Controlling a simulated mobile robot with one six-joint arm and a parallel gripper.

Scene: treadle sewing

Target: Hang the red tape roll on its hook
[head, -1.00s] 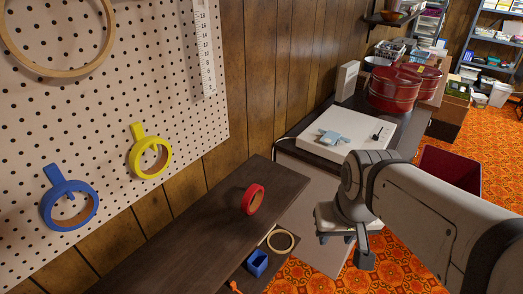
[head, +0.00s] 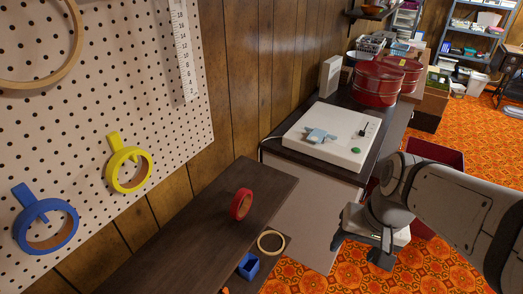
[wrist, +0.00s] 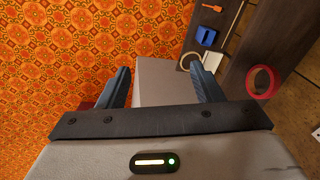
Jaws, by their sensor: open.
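The red tape roll (head: 241,204) stands on its edge on a dark wooden shelf (head: 190,235). It also shows at the right of the wrist view (wrist: 250,83). My gripper (head: 360,250) is open and empty, to the right of the shelf and apart from the roll. Both fingers show spread in the wrist view (wrist: 160,75). On the pegboard (head: 130,60), a yellow tape roll (head: 113,176) and a blue tape roll (head: 66,235) hang on hooks of their own colours. No red hook shows in either view.
A wooden hoop (head: 77,50) and a ruler (head: 184,50) are on the pegboard. A tan ring (head: 283,243) and a blue box (head: 249,266) lie lower, beside the shelf. A cabinet with a white board (head: 310,148) stands behind. Patterned orange floor is open at right.

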